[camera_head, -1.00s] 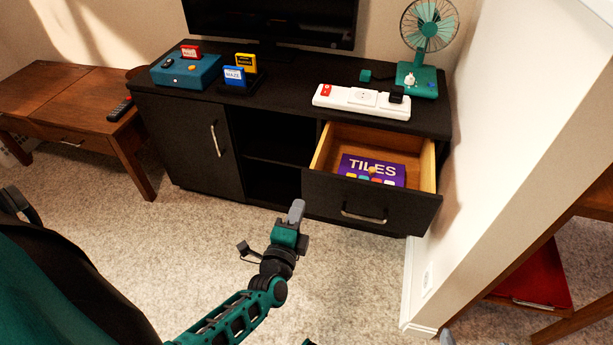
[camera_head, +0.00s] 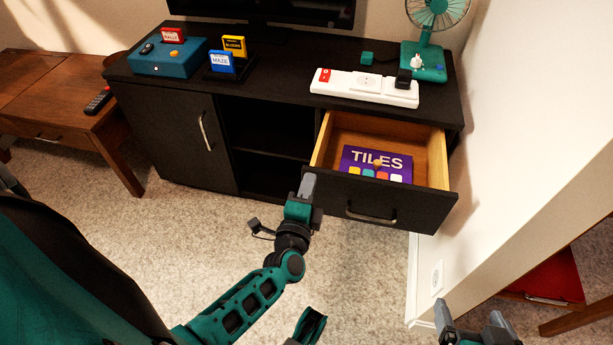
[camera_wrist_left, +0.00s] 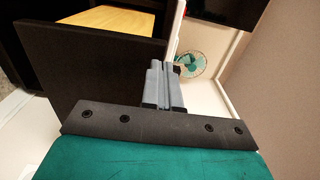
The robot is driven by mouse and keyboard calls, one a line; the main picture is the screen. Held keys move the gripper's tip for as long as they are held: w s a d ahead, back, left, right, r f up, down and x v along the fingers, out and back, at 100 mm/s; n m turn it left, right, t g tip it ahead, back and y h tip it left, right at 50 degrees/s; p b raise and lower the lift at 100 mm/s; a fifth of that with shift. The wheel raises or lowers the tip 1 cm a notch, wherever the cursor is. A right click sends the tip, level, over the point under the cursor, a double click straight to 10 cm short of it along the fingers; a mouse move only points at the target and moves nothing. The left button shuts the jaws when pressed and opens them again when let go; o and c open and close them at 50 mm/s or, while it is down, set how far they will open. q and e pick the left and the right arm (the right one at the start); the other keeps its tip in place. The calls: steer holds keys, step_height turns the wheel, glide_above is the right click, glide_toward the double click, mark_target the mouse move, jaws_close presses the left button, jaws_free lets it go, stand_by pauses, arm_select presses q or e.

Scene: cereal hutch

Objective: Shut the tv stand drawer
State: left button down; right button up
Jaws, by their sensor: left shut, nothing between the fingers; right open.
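The black TV stand (camera_head: 160,125) stands against the back wall. Its drawer (camera_head: 385,201) at the right is pulled out and shows a wooden inside with a purple TILES box in it. The drawer front has a silver handle (camera_head: 370,214). My left gripper (camera_head: 307,184) is shut and empty, at the left end of the drawer front; I cannot tell if it touches. In the left wrist view the shut fingers (camera_wrist_left: 163,84) are by the edge of the dark drawer front (camera_wrist_left: 95,65). My right gripper (camera_head: 476,330) is open and empty at the bottom right, over the floor.
A white wall (camera_head: 510,130) runs close along the right. On the stand are a white power strip (camera_head: 362,87), a teal fan (camera_head: 425,60) and a teal console (camera_head: 168,58). A wooden table (camera_head: 60,100) is at the left. Carpet in front is clear.

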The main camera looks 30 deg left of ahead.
arm_select(q)
steer(key=shift+w+a, duration=0.1)
steer(key=shift+w, duration=0.25)
arm_select(e)
steer(key=shift+w+a, duration=0.3)
